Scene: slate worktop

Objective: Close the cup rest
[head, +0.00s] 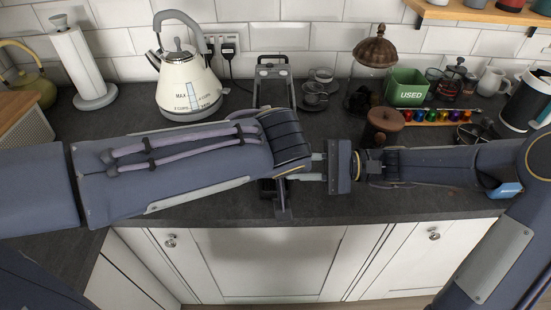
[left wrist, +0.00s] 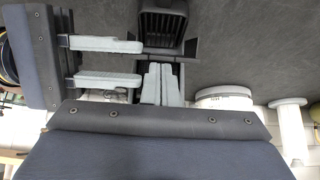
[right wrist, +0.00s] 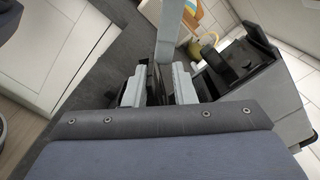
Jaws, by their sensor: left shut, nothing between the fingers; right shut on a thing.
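The coffee machine (head: 273,72) stands on the worktop, its front mostly hidden under my left forearm in the head view. A dark part of it (head: 283,212) shows below the forearm. In the left wrist view a dark slotted tray (left wrist: 163,22) shows just beyond my left gripper (left wrist: 160,72), which is shut and empty. My right gripper (right wrist: 156,85) has its fingers closed on a thin dark part, likely the cup rest; the grasp is partly hidden. The right gripper's pale fingers also reach toward the machine in the head view (head: 303,168). I cannot tell the cup rest's angle.
A cream kettle (head: 190,85) and a paper towel roll (head: 80,60) stand left of the machine. Glass cups (head: 315,92), a green box (head: 406,87) and coloured capsules (head: 437,115) lie right of it. The worktop's front edge runs just below both arms.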

